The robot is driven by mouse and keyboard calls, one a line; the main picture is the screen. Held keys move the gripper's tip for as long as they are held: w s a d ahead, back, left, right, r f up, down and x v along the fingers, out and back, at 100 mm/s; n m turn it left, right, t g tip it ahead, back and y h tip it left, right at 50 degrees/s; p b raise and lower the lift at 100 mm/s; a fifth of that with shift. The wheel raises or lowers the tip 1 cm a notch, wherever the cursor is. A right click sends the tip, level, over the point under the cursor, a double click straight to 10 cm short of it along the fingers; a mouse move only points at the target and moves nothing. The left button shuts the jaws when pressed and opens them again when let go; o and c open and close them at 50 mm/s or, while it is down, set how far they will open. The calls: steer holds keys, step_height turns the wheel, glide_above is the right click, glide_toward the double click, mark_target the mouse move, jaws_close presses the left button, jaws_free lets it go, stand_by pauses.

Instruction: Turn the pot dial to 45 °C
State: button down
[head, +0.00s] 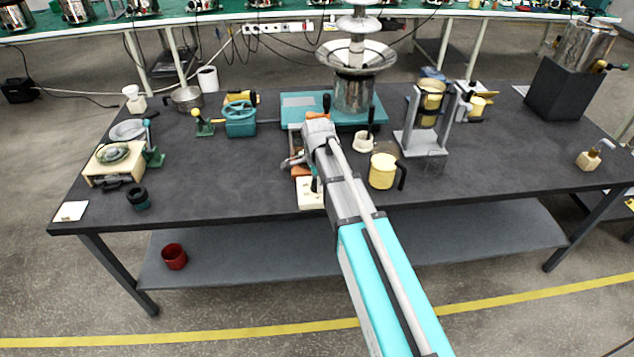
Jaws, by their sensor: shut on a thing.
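A tiered metal fountain with a silver pot (353,95) as its base stands on a teal platform (297,103) at the back middle of the dark table. I cannot make out a dial or any temperature marks on it. My arm reaches in from the lower right to the middle of the table. My gripper (291,162) shows only in part, left of my wrist and in front of the platform. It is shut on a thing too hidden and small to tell. A pale device with orange parts (309,193) lies beside and under my arm.
A yellow jug (382,171), a white cup (363,142) and a grey press stand (420,130) stand right of my arm. A teal clamp device (240,119) and a cream scale-like box (104,172) stand left.

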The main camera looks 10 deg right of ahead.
stand_by(0.4)
steer(key=shift+c, duration=1.3)
jaws_free()
steer(key=shift+n, duration=0.4)
